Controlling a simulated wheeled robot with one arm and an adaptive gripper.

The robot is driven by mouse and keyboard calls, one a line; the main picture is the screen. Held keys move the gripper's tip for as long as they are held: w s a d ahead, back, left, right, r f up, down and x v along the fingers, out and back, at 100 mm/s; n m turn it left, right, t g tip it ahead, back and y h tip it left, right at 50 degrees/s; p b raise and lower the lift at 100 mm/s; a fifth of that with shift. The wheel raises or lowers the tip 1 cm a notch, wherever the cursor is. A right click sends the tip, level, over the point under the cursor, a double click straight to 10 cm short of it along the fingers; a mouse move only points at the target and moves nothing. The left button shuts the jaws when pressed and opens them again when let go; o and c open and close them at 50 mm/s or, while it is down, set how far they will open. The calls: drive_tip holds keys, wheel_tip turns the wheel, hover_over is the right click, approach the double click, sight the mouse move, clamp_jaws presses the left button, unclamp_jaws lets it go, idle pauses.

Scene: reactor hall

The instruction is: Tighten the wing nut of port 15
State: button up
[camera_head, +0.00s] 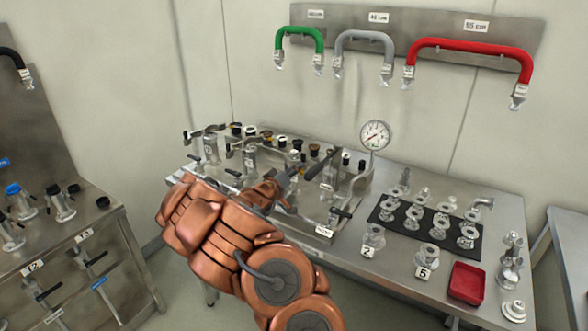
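My gripper (304,174) is over the middle of the steel bench (390,272), in front of a row of fittings. Its dark fingers blend with the dark parts behind them, so I cannot tell whether it is open or shut, or touching anything. Clamped ports stand just left of it, one with a dark-handled clamp (232,173). Another dark handle (341,213) sticks out at the bench's front, right of my gripper. I cannot read a label 15, so I cannot tell which port or wing nut is the task's. My copper arm hides part of the bench front.
A pressure gauge (375,135) rises behind the fittings. A black mat (397,225) with several metal fittings and a red tray (467,283) are on the right. Green (301,37), grey (365,36) and red (470,46) hoses hang on the wall. Another bench (95,228) stands left.

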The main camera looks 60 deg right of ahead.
drive_tip(key=shift+c, duration=0.2)
clamp_jaws()
idle(0.3)
drive_tip(key=shift+d+r+m+b, duration=0.2)
drive_tip(key=shift+m+b, duration=0.1)
drive_tip(key=shift+b, duration=0.2)
drive_tip(key=shift+r+m+b, duration=0.15)
drive_tip(key=shift+m+b, duration=0.15)
drive_tip(key=shift+b, duration=0.3)
drive_tip(key=shift+a+f+m+b, duration=0.2)
drive_tip(key=shift+f+m+b, duration=0.1)
drive_tip(key=shift+m+b, duration=0.9)
